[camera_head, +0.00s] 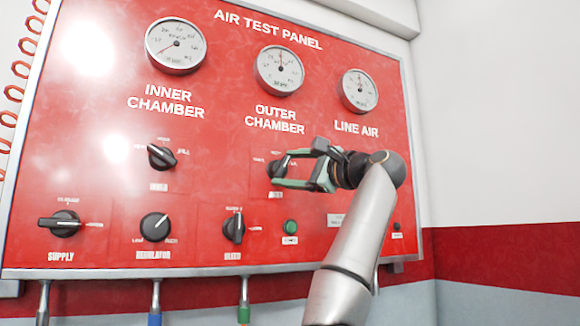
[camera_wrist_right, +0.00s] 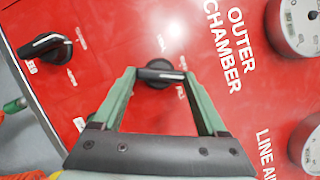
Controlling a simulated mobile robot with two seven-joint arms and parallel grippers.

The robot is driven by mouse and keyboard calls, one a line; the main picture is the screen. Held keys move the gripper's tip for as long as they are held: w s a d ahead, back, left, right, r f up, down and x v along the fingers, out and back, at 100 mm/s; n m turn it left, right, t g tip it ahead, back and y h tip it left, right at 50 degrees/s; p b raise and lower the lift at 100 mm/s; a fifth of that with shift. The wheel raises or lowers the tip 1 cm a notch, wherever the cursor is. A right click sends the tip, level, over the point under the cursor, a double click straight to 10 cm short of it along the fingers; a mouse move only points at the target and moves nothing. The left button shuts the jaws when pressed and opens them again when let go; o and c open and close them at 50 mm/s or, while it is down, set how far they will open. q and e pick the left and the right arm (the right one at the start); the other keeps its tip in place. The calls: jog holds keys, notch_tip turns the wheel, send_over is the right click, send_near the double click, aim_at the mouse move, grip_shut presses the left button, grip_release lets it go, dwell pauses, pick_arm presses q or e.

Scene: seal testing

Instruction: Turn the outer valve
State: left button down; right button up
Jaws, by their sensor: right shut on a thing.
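The outer valve is a black knob (camera_head: 276,169) below the OUTER CHAMBER label on the red panel. In the right wrist view, the outer valve (camera_wrist_right: 160,75) lies between my right gripper's two green fingertips, which meet the ends of its handle bar. My right gripper (camera_head: 282,170) comes from the right and is shut on this knob; its fingers partly hide the knob and its markings in the head view. In the right wrist view my right gripper (camera_wrist_right: 161,77) shows both fingers and its dark palm. My left gripper is not in view.
The inner chamber knob (camera_head: 161,157) is to the left. The supply knob (camera_head: 65,223), regulator knob (camera_head: 155,227), bleed knob (camera_head: 234,228) and a green button (camera_head: 291,227) are below. Three gauges, including the outer chamber gauge (camera_head: 279,70), are above.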

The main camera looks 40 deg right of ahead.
dwell(0.4)
jog(key=o, duration=1.3)
jog(key=shift+s+f+b, duration=0.15)
jog(key=shift+s+b, duration=0.2)
jog(key=shift+s, duration=0.2)
jog(key=s+f+b, duration=0.1)
jog(key=s+b, duration=0.3)
jog(key=s, duration=0.7)
jog(key=shift+s+d+f, duration=0.15)
jog(key=shift+d+f, duration=0.15)
jog(key=shift+f, duration=0.05)
